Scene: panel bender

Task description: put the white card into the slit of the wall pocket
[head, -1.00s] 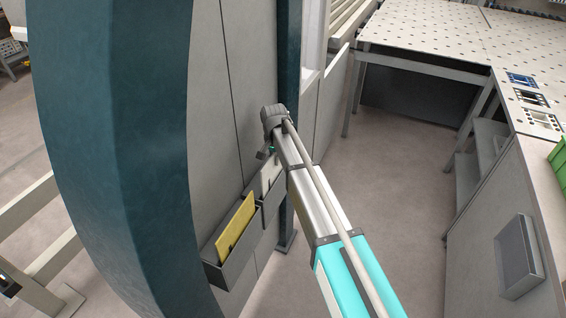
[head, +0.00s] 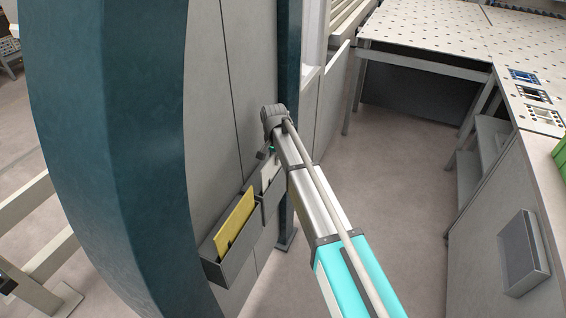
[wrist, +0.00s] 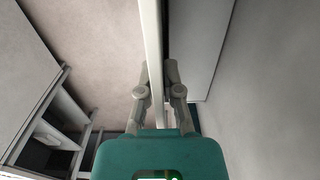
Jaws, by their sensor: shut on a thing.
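The white card (head: 267,174) shows as a pale sheet below my gripper, at the far grey pocket on the wall panel. My gripper (wrist: 156,68) is shut on the card (wrist: 152,40), which appears edge-on between the fingers in the wrist view. In the head view my arm hides most of the gripper. The far wall pocket (head: 270,203) is partly behind my arm. Its slit is hidden, so I cannot tell whether the card's lower edge is inside it or above it.
A nearer grey pocket (head: 232,262) holds a yellow card (head: 236,220). A dark teal frame (head: 110,160) curves along the left, and a teal post (head: 287,120) stands behind my gripper. A perforated table (head: 430,42) stands at the back. Open floor (head: 385,180) lies to the right.

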